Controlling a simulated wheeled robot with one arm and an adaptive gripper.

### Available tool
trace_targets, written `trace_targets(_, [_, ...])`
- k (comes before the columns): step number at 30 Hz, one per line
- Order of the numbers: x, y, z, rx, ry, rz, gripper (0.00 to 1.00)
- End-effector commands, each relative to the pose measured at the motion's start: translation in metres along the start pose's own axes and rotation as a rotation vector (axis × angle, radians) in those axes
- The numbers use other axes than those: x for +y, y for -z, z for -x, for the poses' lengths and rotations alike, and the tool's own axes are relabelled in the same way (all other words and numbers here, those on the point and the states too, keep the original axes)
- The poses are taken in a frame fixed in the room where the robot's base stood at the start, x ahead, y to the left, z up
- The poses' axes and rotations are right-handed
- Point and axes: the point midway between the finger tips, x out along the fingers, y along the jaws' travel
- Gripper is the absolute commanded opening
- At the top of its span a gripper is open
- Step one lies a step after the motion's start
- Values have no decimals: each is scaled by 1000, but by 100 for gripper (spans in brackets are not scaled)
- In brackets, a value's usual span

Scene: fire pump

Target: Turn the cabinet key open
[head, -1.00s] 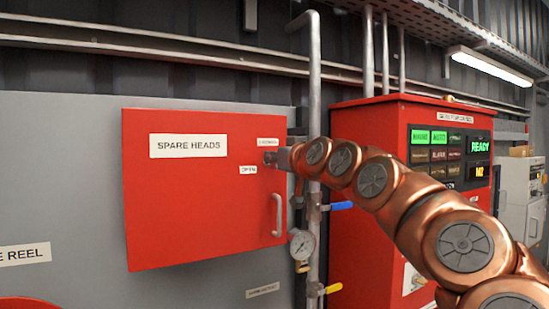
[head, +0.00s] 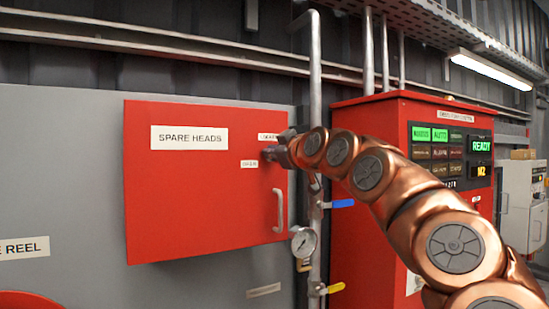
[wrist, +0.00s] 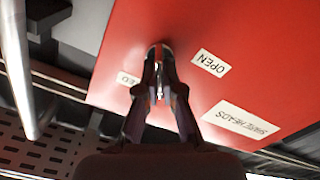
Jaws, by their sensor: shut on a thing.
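The red cabinet (head: 190,220) labelled SPARE HEADS hangs on the grey panel, its door shut. My gripper (head: 272,153) is at the key lock on the door's upper right, between the LOCKED label above and the OPEN label (head: 249,164) at lower left. In the wrist view, which is turned over, my gripper (wrist: 159,85) has both fingers closed on the cabinet key, whose bow is mostly hidden between them. The round lock (wrist: 160,47) shows just past the fingertips. The OPEN label (wrist: 210,62) is on its right. The key's exact angle cannot be told.
A grey door handle (head: 279,212) is below the lock. A vertical pipe (head: 315,80) with a gauge (head: 303,242), a blue lever (head: 342,204) and a yellow lever (head: 334,288) stands right of the cabinet. The red pump controller (head: 370,130) is behind my arm.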

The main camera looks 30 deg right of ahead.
Motion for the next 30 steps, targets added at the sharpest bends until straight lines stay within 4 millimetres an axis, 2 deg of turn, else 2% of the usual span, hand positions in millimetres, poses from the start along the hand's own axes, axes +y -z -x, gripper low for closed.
trace_targets(21, [-6, -1, 0, 2, -2, 674, 0])
trace_targets(30, [-10, -3, 0, 0, 3, 891, 0])
